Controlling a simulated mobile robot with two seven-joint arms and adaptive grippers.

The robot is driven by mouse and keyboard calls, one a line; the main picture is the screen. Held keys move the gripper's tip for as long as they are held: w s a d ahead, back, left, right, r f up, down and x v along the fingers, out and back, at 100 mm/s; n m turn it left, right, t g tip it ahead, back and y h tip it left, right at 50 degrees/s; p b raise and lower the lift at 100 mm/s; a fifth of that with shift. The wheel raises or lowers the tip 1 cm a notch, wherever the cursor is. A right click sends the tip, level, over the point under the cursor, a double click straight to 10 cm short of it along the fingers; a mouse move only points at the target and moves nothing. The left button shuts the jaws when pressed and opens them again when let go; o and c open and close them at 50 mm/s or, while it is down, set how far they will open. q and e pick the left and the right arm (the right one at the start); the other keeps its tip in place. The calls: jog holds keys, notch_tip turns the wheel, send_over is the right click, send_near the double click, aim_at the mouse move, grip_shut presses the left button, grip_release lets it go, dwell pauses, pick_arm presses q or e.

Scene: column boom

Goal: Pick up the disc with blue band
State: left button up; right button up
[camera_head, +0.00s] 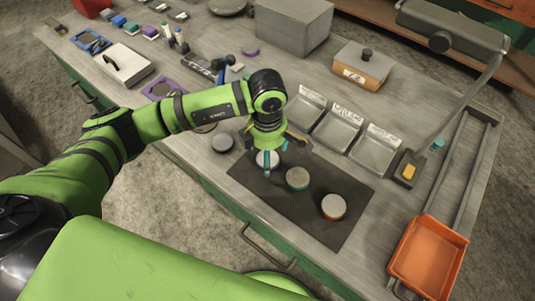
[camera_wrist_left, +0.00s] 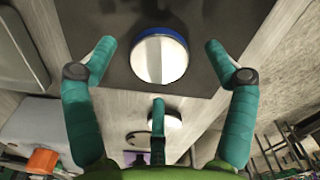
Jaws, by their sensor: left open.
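The disc with blue band (camera_wrist_left: 160,58) is in the left wrist view, with a pale top and a blue rim, lying on a dark mat (camera_head: 247,181). My left gripper (camera_wrist_left: 160,50) is open, with teal fingers on either side of the disc and apart from it; a further teal finger shows below it. In the head view the left gripper (camera_head: 267,165) is over the left end of the mat and partly covers this disc (camera_head: 264,158). A disc with a green band (camera_head: 297,178) and one with an orange-red band (camera_head: 333,206) lie to its right. My right gripper is not in view.
A grey disc (camera_head: 222,142) lies on the bench left of the mat. Clear-fronted trays (camera_head: 338,130) stand behind the mat. An orange tray (camera_head: 428,254) is at the right, and a grey box (camera_head: 292,24) at the back. The mat's front strip is clear.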

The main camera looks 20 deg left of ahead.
pick_arm(q)
jog(key=shift+f, duration=0.6)
jog(key=c, duration=1.6)
jog(key=shift+o, duration=0.2)
jog(key=shift+r, duration=0.15)
